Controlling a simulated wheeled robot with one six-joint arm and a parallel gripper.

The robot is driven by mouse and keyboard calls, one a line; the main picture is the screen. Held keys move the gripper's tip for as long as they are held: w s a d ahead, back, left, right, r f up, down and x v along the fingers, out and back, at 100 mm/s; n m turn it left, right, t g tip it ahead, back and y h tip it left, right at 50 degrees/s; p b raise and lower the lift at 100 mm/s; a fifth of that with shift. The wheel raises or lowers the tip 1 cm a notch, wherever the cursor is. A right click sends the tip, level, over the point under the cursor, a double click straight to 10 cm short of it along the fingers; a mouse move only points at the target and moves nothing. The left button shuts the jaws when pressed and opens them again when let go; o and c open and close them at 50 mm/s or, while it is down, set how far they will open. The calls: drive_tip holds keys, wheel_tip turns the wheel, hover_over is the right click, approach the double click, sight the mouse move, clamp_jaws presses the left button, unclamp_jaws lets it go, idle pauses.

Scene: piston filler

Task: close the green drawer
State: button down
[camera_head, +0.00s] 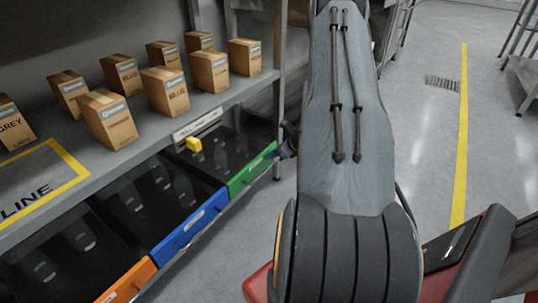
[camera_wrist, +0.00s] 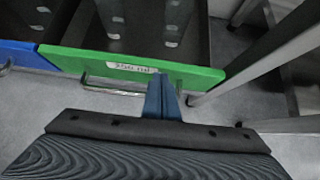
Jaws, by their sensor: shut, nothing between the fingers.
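The green drawer (camera_head: 252,170) is the far one of a row under the shelf. Its dark inside shows beyond the shelf edge, so it stands at least partly open. In the wrist view its green front (camera_wrist: 192,74) spans the upper middle, with a white label and a metal handle below. My gripper (camera_wrist: 161,100) has its blue fingers shut and empty, at the right half of the green front. I cannot tell whether they touch it. In the head view my gripper (camera_head: 289,139) is mostly hidden by my arm, close to the drawer's right end.
The blue drawer (camera_head: 190,225) and orange drawer (camera_head: 128,281) lie nearer, with fronts about in line with the green one. Cardboard boxes (camera_head: 164,91) stand on the shelf above. A small yellow block (camera_head: 193,145) sits by the shelf edge. A metal post stands right of the drawer.

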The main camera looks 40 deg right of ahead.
drive_tip(key=s+d+f+p+v, duration=0.1)
drive_tip(key=p+v, duration=0.3)
drive_tip(key=v, duration=0.8)
drive_tip(key=s+a+r+n+g, duration=0.1)
drive_tip(key=a+r+n+g, duration=0.1)
drive_tip(key=a+r+n, duration=0.6)
drive_tip(key=s+a+r+n+g, duration=0.15)
drive_tip(key=a+n, duration=0.35)
drive_tip(key=a, duration=0.6)
drive_tip(key=a+r+n+g, duration=0.3)
drive_tip(key=a+r+n, duration=0.25)
drive_tip(key=a, duration=0.45)
drive_tip(key=s+a+r+n+g, duration=0.1)
drive_tip(key=s+a+r+n, duration=0.3)
drive_tip(key=s+a+n, duration=0.5)
drive_tip(key=s+a+r+n+h, duration=0.1)
drive_tip(key=s+a+r+n, duration=0.3)
drive_tip(key=a, duration=0.8)
drive_tip(key=s+a+r+n+g, duration=0.1)
drive_tip(key=s+a+r+n, duration=0.2)
drive_tip(key=s+a+n, duration=0.7)
drive_tip(key=d+r+m+p, duration=0.4)
drive_tip(key=d+r+p, duration=0.5)
drive_tip(key=r+p, duration=0.3)
drive_tip(key=d+r+m+h+p, duration=0.1)
drive_tip(key=d+r+m+p, duration=0.3)
drive_tip(key=d+r+p, duration=0.6)
drive_tip(key=shift+w+d+r+m+p, duration=0.35)
drive_tip(key=shift+r+p, duration=1.5)
drive_tip(key=shift+p, duration=2.2)
